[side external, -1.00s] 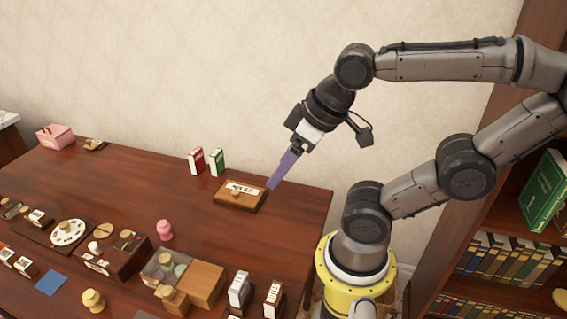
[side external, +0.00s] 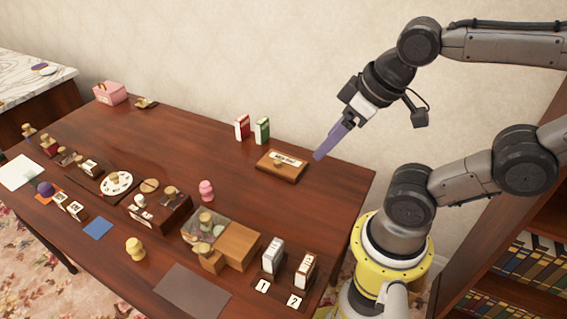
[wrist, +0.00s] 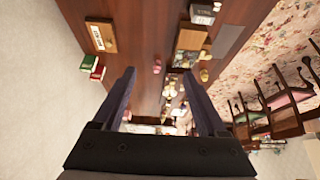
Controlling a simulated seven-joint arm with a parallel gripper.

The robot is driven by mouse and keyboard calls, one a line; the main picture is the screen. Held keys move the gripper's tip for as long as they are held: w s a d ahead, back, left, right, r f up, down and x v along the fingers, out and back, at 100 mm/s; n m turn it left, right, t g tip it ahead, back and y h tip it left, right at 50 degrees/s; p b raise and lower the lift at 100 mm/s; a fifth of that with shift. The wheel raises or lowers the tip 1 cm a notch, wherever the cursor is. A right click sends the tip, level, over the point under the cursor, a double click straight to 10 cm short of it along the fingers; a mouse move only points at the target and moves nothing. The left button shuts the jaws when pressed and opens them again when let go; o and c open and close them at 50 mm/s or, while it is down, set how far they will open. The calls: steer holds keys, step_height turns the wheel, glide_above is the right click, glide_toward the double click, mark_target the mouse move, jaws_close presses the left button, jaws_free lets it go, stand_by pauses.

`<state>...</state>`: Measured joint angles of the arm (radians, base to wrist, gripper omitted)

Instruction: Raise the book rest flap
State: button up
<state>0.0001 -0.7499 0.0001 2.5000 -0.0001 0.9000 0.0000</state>
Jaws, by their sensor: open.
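The book rest (side external: 287,174) is a small brown wooden block with a pale lettered label, near the back right of the table. Its flap appears to lie down flat. It also shows in the wrist view (wrist: 101,36) at the upper left. My gripper (side external: 318,157) has long purple-grey fingers that point down and left, just right of the book rest in the side view. I cannot tell the exact gap, but no contact shows. In the wrist view my gripper (wrist: 158,74) has its fingers spread with nothing held between them.
A red box (side external: 242,127) and a green box (side external: 262,131) stand behind the book rest. A pink figure (side external: 206,190), a wooden box (side external: 239,245) and two numbered upright books (side external: 273,257) stand nearer the front. Bare table (side external: 330,193) lies in front of the book rest.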

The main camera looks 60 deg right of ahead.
steer(key=shift+c, duration=0.2)
stand_by(0.3)
steer(key=shift+c, duration=0.9)
step_height(320, 180, up, 3)
steer(key=w, duration=0.2)
steer(key=m+g, duration=0.3)
steer(key=g, duration=0.3)
glide_above(278, 161)
step_height(278, 161, down, 17)
step_height(278, 161, down, 13)
steer(key=shift+f, duration=0.1)
